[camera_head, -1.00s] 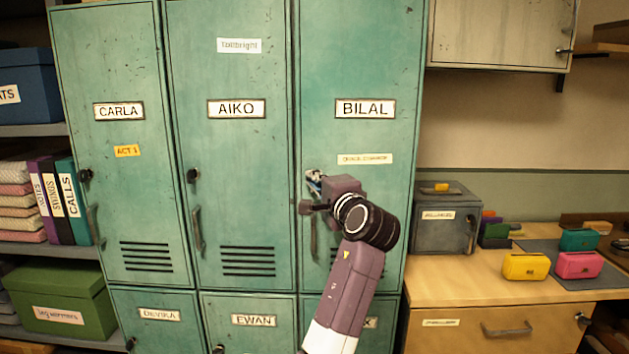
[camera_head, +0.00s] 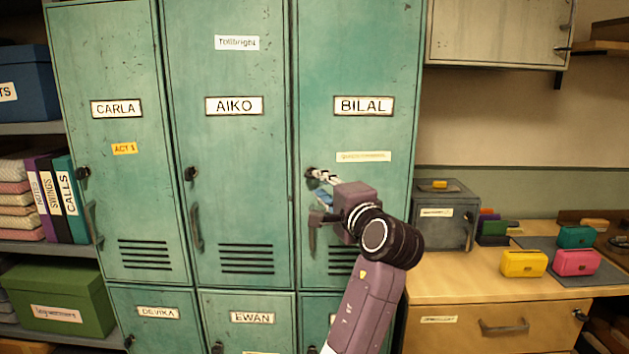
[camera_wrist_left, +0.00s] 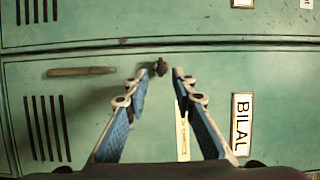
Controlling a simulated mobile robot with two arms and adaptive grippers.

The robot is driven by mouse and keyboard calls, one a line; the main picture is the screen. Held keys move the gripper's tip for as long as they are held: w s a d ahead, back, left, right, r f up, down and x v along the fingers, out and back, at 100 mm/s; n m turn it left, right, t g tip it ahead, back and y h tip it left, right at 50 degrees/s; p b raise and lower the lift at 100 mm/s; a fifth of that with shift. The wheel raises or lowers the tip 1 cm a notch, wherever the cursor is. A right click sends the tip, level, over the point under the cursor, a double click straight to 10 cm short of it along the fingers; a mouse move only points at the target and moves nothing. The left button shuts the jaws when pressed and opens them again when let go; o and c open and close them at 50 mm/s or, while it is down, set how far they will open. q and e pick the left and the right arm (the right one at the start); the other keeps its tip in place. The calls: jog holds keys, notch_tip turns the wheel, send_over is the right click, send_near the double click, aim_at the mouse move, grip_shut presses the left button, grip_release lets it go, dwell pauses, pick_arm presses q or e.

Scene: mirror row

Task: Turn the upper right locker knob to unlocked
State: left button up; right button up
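The upper right locker (camera_head: 385,60) is green and labelled BILAL, and its door is closed. Its small dark knob (camera_head: 310,173) sits at the door's left edge, above the handle. In the left wrist view the view is turned sideways, and the knob (camera_wrist_left: 159,68) shows between the fingertips, seemingly just at or beyond them. My left gripper (camera_head: 323,177) is at the knob in the head view. In the left wrist view my left gripper (camera_wrist_left: 160,76) is open, with a gap on both sides of the knob. The knob's pointer direction cannot be made out. My right gripper is not seen.
The BILAL locker's handle (camera_head: 313,232) hangs below the knob, partly behind my arm. The AIKO locker (camera_head: 235,65) stands to the left with its own knob (camera_head: 191,173). A wooden counter (camera_head: 450,285) with a grey box (camera_head: 437,236) and small colored bags is to the right.

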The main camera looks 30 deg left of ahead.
pick_arm(q)
jog(key=v, duration=0.6)
jog(key=shift+a, duration=0.1)
